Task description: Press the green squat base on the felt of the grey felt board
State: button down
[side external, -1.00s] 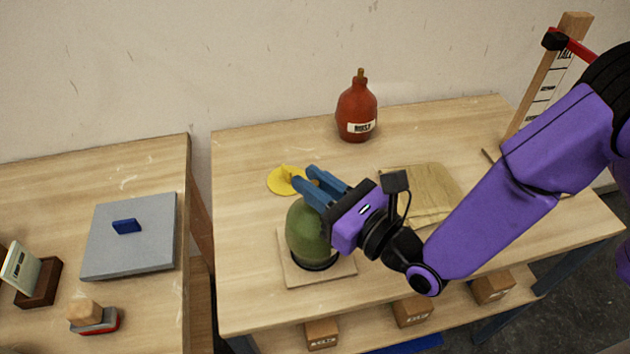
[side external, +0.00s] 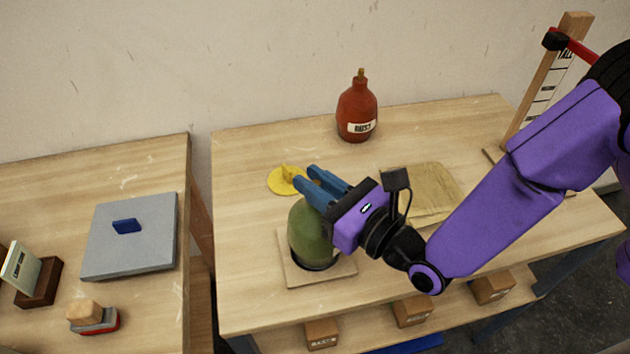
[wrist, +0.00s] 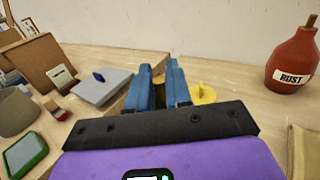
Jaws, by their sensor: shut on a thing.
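The green squat base (side external: 312,237) is a rounded, dull green body on the right-hand table, standing upright over a tan square board (side external: 293,273). A dark round edge shows at its foot; I cannot tell whether it touches the board. My gripper (side external: 306,176) has blue fingers shut on the top of the base, hiding it. In the wrist view the fingers (wrist: 159,68) stand close together and the base is mostly hidden. A grey flat board (side external: 150,255) with a blue grip (side external: 127,226) lies on the left-hand table.
A yellow disc (side external: 281,182) lies just behind the fingers. A red bottle (side external: 357,112) stands at the back. A tan cloth or paper (side external: 432,185) lies to the right. A gap separates the tables. A block-topped red tool (side external: 95,321) and a small card stand (side external: 36,284) are at left.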

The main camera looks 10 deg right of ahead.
jog(key=shift+a+r, duration=0.1)
jog(key=shift+r, duration=2.85)
